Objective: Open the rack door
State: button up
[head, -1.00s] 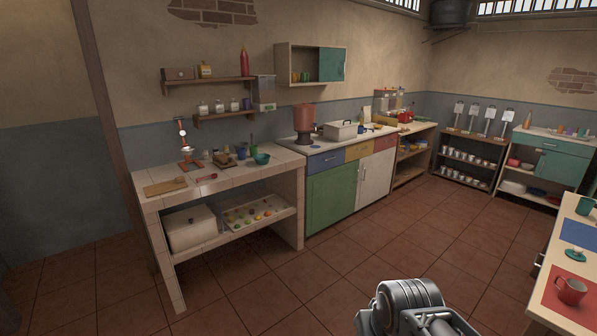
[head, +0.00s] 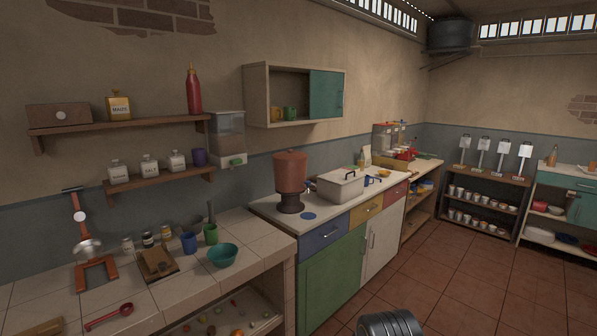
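The wall rack (head: 257,95) is a cream box mounted above the counter, in the middle of the head view. Its teal door (head: 325,92) covers the right part of the front, with a small handle near the right edge. What is behind the teal door is hidden. Only a grey metal part of my arm shows at the bottom edge. My gripper is not in view.
Below the rack, a brown dispenser (head: 290,178) and a lidded white box (head: 341,186) stand on the counter (head: 268,208). A wall dispenser (head: 228,135) hangs to the left. Tiled floor (head: 440,270) is open to the right.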

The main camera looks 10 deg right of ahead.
aim_at(327, 95)
jog(key=z, duration=0.95)
jog(key=i, duration=3.8)
jog(key=u, duration=1.55)
